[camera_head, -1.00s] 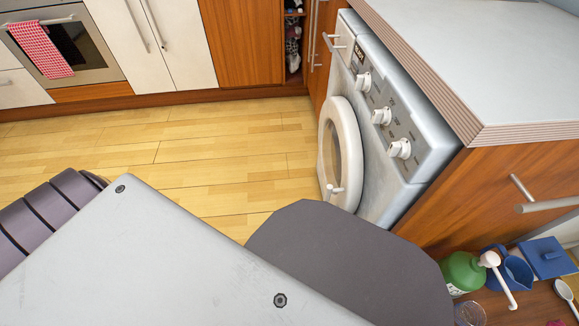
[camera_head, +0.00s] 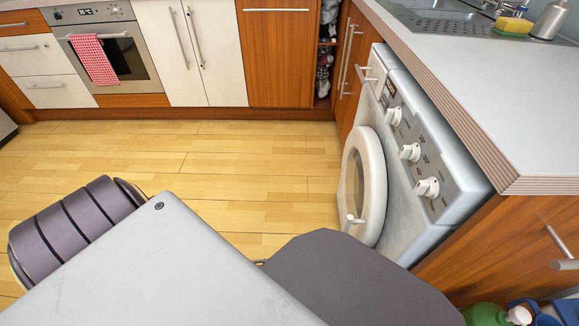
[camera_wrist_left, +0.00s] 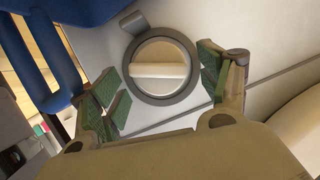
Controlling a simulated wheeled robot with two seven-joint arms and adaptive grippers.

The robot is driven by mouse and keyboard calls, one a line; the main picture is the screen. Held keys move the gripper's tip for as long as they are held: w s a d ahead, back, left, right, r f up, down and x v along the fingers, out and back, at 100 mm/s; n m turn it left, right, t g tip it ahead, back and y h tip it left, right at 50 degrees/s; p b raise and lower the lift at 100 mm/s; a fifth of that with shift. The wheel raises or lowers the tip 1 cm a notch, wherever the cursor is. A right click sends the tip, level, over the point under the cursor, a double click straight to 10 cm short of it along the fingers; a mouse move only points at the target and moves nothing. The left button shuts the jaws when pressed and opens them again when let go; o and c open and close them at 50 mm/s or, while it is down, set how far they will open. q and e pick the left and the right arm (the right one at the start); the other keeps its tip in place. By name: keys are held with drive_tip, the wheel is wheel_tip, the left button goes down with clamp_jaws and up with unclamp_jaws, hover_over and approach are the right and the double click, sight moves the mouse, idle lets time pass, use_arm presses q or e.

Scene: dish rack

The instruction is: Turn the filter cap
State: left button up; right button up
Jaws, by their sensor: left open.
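In the left wrist view, the round filter cap (camera_wrist_left: 177,54) has a pale face, a raised grip bar lying roughly level across it, and a grey ring around it. It sits in a pale panel. My left gripper (camera_wrist_left: 161,86) is open, with its green-padded fingers on either side of the cap. I cannot tell whether the pads touch it. In the head view, the white washing machine (camera_head: 402,228) stands under the counter with its round door (camera_head: 373,180); the cap does not show there. My right gripper is in no view.
A blue object with a handle (camera_wrist_left: 85,10) is close to the left finger in the wrist view. The counter (camera_head: 470,85) overhangs the machine. A green bottle (camera_head: 484,314) and a blue jug are at the lower right. The wooden floor (camera_head: 220,150) is open.

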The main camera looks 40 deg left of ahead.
use_arm(q)
drive_tip(key=shift+w+a+n+g+h, duration=0.1)
drive_tip(key=shift+n+g+h, duration=0.25)
drive_tip(key=shift+n, duration=0.35)
drive_tip(key=shift+n+g+b, duration=0.35)
drive_tip(key=shift+n, duration=0.15)
